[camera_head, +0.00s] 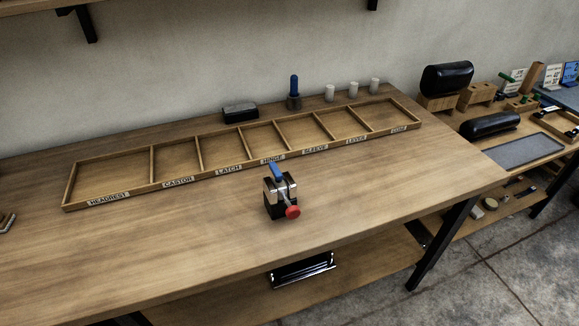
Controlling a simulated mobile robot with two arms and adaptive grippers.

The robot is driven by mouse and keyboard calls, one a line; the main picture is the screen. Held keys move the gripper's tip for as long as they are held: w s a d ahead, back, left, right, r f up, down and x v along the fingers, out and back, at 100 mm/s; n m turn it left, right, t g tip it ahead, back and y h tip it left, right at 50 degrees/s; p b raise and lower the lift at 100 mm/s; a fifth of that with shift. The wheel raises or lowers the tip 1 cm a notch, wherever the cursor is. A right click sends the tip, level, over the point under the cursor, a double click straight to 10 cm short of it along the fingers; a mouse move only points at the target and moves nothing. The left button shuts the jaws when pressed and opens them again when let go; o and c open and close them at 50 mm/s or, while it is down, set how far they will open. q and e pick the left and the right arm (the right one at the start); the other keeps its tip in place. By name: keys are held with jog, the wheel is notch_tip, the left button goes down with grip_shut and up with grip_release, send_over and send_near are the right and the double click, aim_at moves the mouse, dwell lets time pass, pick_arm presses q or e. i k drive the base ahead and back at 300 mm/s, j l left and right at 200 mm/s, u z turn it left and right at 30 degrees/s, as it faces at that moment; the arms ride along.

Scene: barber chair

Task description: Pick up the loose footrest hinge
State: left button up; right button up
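I cannot tell for sure which thing is the footrest hinge. A small black and chrome fixture (272,205) stands upright on the workbench, with a blue part (277,173) on top and a red knob (293,212) at its front right. A shiny, chrome-edged dark piece (304,269) shows on the lower shelf under the bench's front edge. A long wooden tray (207,173) has several compartments with labels, one reading HINGE (273,159); the compartments look empty. Neither of my grippers is in view.
Behind the tray are a black block (240,112), a blue-handled tool (294,92) and white cylinders (354,89). A second bench at right holds black cushions (447,79), wooden blocks and a grey mat (523,150). The workbench (140,250) is clear at front left.

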aim_at(276, 206)
jog(key=i+l+u, duration=0.1)
jog(key=l+u, duration=0.2)
jog(key=l, duration=0.15)
jog(key=l+u, duration=0.3)
jog(key=l, duration=0.2)
jog(key=k, duration=0.95)
